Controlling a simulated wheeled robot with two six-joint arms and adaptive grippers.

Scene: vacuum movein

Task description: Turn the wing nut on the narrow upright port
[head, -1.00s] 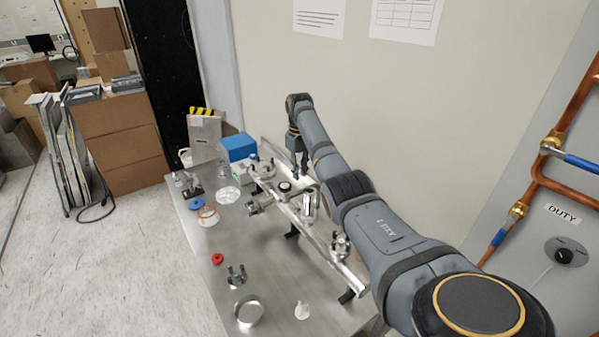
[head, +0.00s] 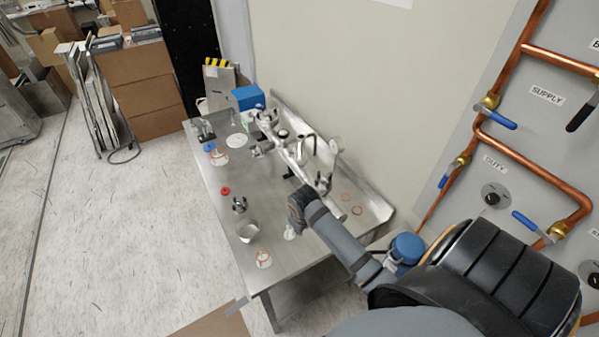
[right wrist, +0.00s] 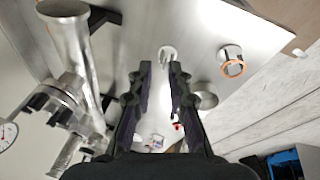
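The steel manifold (head: 298,160) lies along the bench with several ports and clamps. A clamped port (head: 323,182) stands near its front end. In the right wrist view, a clamp with dark wing-nut parts (right wrist: 50,100) is left of my fingers and apart from them. I cannot tell which is the narrow upright port's wing nut. My right gripper (right wrist: 160,75) is open and empty, pointing down over the bench. My left gripper is not in view.
The steel bench (head: 285,265) holds a loose clamp (head: 239,204), a metal cup (head: 247,231), a red ring (head: 225,191) and a white part with an orange ring (head: 263,258). A gauge (head: 336,145) rises behind the manifold. Copper pipes (head: 525,165) run along the right wall.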

